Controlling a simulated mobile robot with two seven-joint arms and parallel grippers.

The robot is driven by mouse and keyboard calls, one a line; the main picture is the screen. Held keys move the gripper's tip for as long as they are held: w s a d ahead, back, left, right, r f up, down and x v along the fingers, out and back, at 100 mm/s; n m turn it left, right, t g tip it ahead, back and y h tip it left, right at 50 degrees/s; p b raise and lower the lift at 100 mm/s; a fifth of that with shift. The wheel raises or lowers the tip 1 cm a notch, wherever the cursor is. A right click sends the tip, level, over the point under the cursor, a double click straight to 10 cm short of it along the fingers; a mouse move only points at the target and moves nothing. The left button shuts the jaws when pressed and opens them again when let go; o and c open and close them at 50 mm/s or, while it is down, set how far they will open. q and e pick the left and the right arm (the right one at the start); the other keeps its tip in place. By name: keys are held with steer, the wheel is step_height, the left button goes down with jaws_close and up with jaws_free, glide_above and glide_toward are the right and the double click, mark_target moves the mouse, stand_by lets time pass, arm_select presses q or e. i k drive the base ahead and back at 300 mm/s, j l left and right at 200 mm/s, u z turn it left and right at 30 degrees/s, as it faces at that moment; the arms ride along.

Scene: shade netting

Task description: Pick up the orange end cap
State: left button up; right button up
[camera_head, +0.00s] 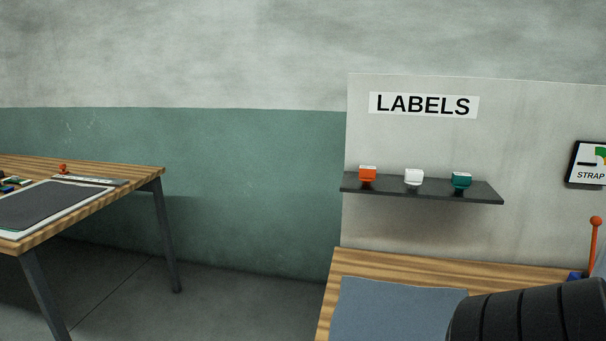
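A small orange piece (63,169) stands near the back edge of the wooden table on the left. It is too small to tell if it is the end cap. An orange and white item (368,174) sits at the left end of the dark wall shelf, under the LABELS sign. It looks like a label holder rather than a cap. Neither of my grippers shows in the head view.
The left table (145,172) carries a dark mat (50,204) and small coloured items. The shelf (430,190) also holds white and green items. Floor shows between the tables.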

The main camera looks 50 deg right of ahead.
mark_target(366, 173)
steer(key=i+j+u, duration=0.1)
steer(key=i+j, duration=0.15)
steer(key=i, duration=0.3)
steer(key=i+j+u, duration=0.15)
steer(key=i, duration=0.4)
steer(key=i+z, duration=0.2)
steer(key=z, duration=0.2)
steer(key=i+z, duration=0.25)
steer(key=z, duration=0.2)
steer(key=i+z, duration=0.25)
steer(key=z, duration=0.15)
steer(key=i+z, duration=0.15)
steer(key=z, duration=0.3)
steer(key=i+z, duration=0.2)
steer(key=z, duration=0.25)
steer(key=i+j+z, duration=0.1)
steer(key=z, duration=0.35)
steer(key=i, duration=0.05)
